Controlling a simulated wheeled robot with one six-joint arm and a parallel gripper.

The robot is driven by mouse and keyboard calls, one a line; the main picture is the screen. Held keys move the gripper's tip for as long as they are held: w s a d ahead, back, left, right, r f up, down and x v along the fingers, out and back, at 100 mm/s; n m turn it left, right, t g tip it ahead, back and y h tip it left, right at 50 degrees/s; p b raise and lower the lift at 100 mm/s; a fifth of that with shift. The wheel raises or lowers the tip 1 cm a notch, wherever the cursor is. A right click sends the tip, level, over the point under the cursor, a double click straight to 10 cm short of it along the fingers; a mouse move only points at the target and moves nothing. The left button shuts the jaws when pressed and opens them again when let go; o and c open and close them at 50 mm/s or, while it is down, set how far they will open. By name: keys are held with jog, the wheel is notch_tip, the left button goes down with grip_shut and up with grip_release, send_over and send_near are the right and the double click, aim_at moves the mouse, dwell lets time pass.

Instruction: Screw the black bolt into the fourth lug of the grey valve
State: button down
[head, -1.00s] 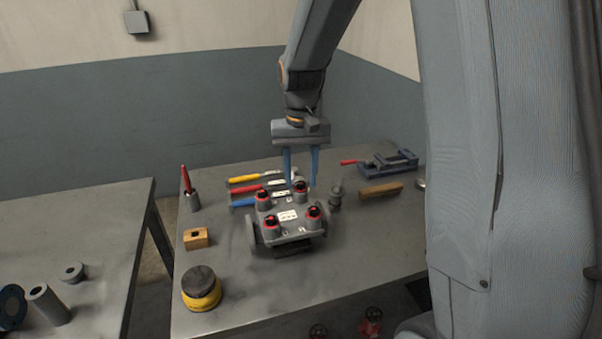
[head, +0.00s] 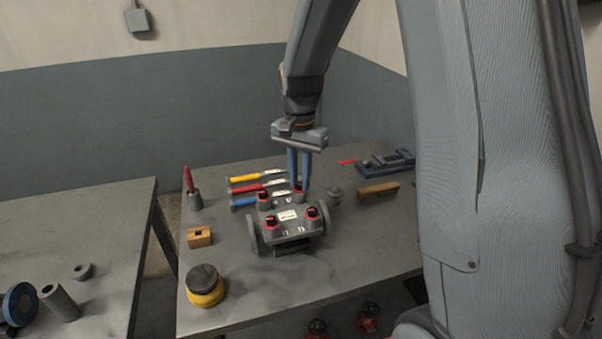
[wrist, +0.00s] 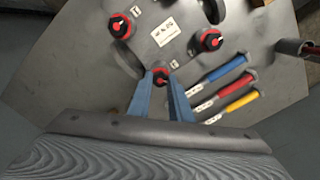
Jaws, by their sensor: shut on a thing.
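The grey valve (head: 290,229) lies on the metal table, its lugs ringed in red with dark bolt heads. My gripper (head: 299,187) points down at the far right lug, its blue fingers close together. In the wrist view my gripper (wrist: 160,80) is shut on the black bolt (wrist: 160,73), which stands in or on that red-ringed lug. The fingers partly hide it, and I cannot tell how deep it sits. Other lugs, such as the near right lug (head: 312,217), also show black bolt heads.
Blue, red and yellow-handled tools (head: 245,190) lie behind the valve. A wooden block (head: 200,237) and a yellow-black round container (head: 204,286) stand to the left. A brown bar (head: 378,189) and a blue vise (head: 388,162) lie to the right. The front of the table is clear.

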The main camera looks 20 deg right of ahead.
jog(key=m+p, duration=0.1)
jog(key=m, duration=0.3)
jog(key=shift+r, duration=0.1)
jog(key=m+p, duration=0.2)
jog(key=m, duration=0.2)
jog(key=shift+m, duration=0.4)
jog(key=m+p, duration=0.1)
jog(key=m, duration=0.2)
jog(key=shift+m, duration=0.4)
jog(key=m+p, duration=0.1)
jog(key=m, duration=0.3)
jog(key=shift+m, duration=0.3)
jog(key=c, duration=1.8)
grip_release()
jog(key=shift+o, duration=0.2)
